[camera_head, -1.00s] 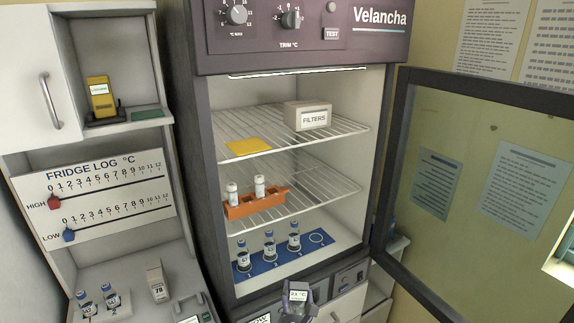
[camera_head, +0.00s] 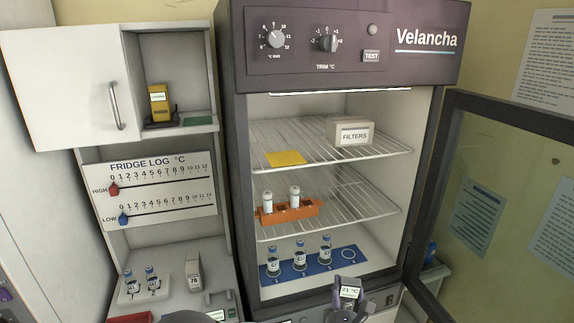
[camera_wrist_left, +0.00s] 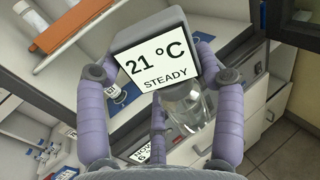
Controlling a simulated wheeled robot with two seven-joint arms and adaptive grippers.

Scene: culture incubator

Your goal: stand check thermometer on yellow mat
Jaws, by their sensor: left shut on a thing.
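The check thermometer (camera_head: 350,293) is in my left gripper (camera_head: 346,312), low in front of the incubator's bottom edge in the head view. In the left wrist view the thermometer (camera_wrist_left: 155,68) has a grey head and a white display reading 21 °C STEADY, with a clear bottle-like part below. The purple fingers of my left gripper (camera_wrist_left: 160,95) close on it from both sides. The yellow mat (camera_head: 286,158) lies bare on the left of the upper wire shelf, above and left of the gripper. My right gripper is not in view.
A FILTERS box (camera_head: 350,131) stands right of the mat on the same shelf. An orange rack (camera_head: 290,212) with two vials is on the shelf below. The open glass door (camera_head: 495,190) bounds the right side.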

